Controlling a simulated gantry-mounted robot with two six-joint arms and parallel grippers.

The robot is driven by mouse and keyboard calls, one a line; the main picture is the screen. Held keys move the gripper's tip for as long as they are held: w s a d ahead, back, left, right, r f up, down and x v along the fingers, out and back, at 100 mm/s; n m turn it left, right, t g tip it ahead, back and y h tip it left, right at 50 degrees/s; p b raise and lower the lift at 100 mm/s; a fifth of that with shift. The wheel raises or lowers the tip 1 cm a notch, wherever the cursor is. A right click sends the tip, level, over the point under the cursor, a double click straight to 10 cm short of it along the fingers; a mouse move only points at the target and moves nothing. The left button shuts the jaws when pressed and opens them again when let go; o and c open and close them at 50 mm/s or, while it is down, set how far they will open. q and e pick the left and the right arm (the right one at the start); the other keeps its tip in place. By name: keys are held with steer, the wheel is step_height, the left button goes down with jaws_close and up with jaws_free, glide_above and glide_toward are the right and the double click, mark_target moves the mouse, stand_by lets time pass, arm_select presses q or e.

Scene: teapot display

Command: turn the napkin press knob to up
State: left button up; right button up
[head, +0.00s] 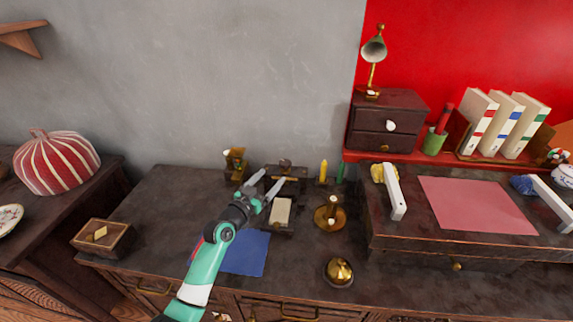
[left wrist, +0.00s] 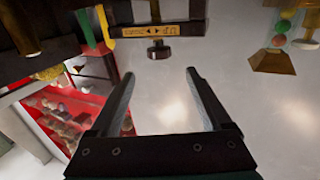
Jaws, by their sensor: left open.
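The napkin press (head: 296,190) is a dark wooden stand with a pale cream block (head: 280,211) low at its front, near the back of the dark desk. A small dark knob (head: 285,163) shows at its top. In the left wrist view, the knob (left wrist: 158,50) is a dark round piece beside a yellow label plate (left wrist: 150,31) with small arrows; the lettering is too blurred to read. My left gripper (head: 270,178) is open and empty in front of the press. In the left wrist view, the knob lies just beyond the gap between my fingertips (left wrist: 160,71). My right gripper is not in view.
A blue cloth (head: 250,255) lies below my arm. The desk's left part is clear beyond a small wooden box (head: 103,240).

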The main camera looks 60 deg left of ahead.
mark_target(282, 166)
arm_select(q)
steer(key=b+x, duration=0.4)
steer(key=x, duration=0.5)
steer(key=shift+f, duration=0.15)
steer(key=shift+w+a+r, duration=0.2)
steer(key=shift+w+a, duration=0.05)
steer(key=shift+w, duration=0.25)
